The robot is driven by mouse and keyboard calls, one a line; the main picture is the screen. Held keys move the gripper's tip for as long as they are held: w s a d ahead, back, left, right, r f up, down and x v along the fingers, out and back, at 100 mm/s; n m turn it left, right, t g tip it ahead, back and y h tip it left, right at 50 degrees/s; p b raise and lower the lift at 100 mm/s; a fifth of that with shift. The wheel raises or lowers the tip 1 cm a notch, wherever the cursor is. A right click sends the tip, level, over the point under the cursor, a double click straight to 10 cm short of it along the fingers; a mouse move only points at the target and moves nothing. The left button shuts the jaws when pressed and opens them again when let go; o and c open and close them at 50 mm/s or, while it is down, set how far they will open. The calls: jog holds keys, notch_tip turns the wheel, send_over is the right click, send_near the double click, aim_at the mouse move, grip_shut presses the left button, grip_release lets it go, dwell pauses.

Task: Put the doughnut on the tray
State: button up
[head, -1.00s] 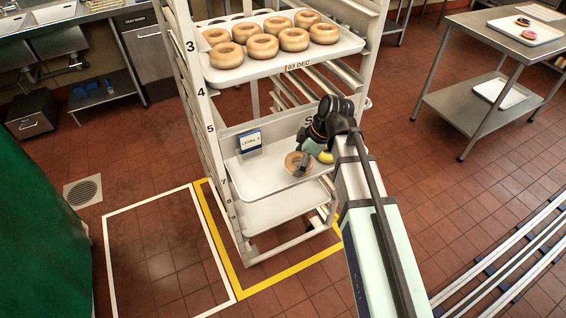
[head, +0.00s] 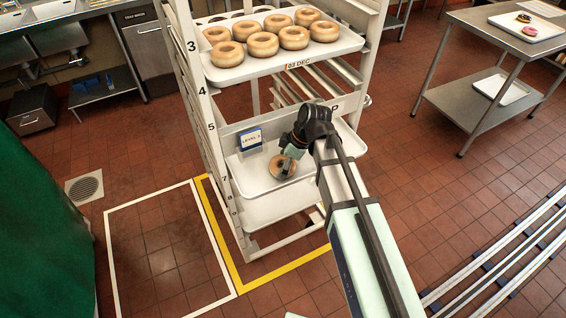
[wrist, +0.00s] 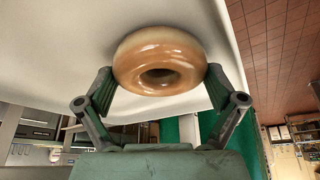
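A glazed ring doughnut (head: 283,168) is at my gripper (head: 289,158), over the middle of a white tray (head: 254,183) low in the rack. In the wrist view the doughnut (wrist: 160,62) sits between the two fingers of my gripper (wrist: 159,78), one finger against each side. The white tray (wrist: 60,50) lies close behind it. Whether the doughnut touches the tray is unclear. My arm covers the right part of the tray in the head view.
A small level sign (head: 250,139) stands at the tray's back left. An upper tray (head: 238,77) holds several doughnuts. Another tray (head: 262,212) sits below. The rack's left post (head: 205,120) rises beside it. A steel table (head: 480,50) stands at right.

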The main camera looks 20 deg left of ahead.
dwell(0.3)
jog(key=shift+d+r, duration=0.25)
jog(key=shift+r, duration=0.4)
jog(key=shift+w+d+r+b, duration=0.15)
jog(key=shift+d+r+b, duration=0.35)
jog(key=shift+d+r, duration=0.3)
jog(key=w+d+b, duration=0.1)
jog(key=d+b, duration=0.1)
jog(key=d, duration=0.9)
jog(key=shift+w+b, duration=0.3)
jog(key=shift+b, duration=0.1)
